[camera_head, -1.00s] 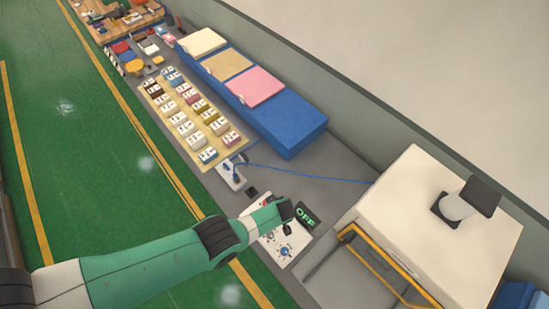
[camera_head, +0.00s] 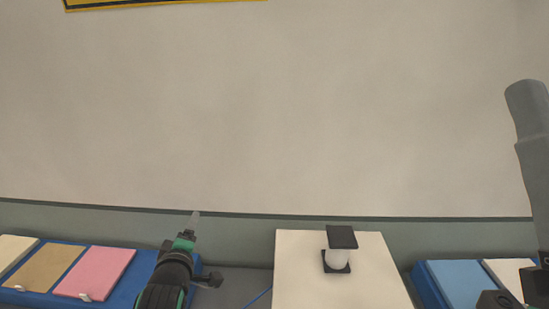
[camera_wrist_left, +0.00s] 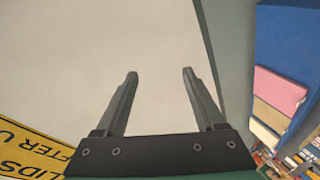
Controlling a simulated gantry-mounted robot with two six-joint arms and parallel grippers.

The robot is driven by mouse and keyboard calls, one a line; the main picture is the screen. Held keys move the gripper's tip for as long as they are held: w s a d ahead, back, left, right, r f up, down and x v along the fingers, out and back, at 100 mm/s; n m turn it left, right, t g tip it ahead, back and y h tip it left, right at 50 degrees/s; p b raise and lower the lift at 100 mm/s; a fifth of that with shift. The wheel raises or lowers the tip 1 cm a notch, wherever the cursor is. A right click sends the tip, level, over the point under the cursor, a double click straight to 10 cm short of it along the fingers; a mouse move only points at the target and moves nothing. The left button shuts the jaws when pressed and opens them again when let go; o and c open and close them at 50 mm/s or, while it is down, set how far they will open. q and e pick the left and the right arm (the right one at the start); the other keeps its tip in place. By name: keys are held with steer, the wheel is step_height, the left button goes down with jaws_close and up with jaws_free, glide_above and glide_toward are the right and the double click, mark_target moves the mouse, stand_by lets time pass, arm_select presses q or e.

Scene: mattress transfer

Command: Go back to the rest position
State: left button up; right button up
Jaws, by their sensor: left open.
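My left gripper (camera_head: 195,217) points up and away in the head view, in front of the pale wall, with its arm rising from the bottom edge. In the left wrist view its two dark fingers (camera_wrist_left: 160,73) are spread apart with nothing between them. My right gripper cannot be made out in these views.
A white-topped box (camera_head: 300,275) with a black-and-white fitting (camera_head: 340,246) stands right of the left arm. A blue stand (camera_head: 130,285) holds pink (camera_head: 95,272), tan and cream pads. Another at right holds a light-blue pad (camera_head: 460,284). A grey cylindrical part (camera_head: 530,150) rises at far right.

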arm_select(q)
steer(key=s+r+m+t, duration=0.1)
steer(key=s+r+t, duration=0.1)
steer(key=r, duration=0.6)
steer(key=s+r+m+t, duration=0.1)
steer(key=s+r+t, duration=0.1)
steer(key=r, duration=0.6)
steer(key=s+d+r+m+t+h, duration=0.1)
steer(key=s+r+m+t+h, duration=0.1)
steer(key=s+r+m+t, duration=0.2)
steer(key=s+d+r+m+t+h, duration=0.2)
steer(key=s+r+m+t, duration=0.3)
steer(key=s+r, duration=1.2)
steer(key=s+m, duration=0.1)
steer(key=m, duration=0.3)
steer(key=shift+d+r+m+h, duration=0.15)
steer(key=shift+r+m+h, duration=0.15)
steer(key=shift+r+m, duration=0.1)
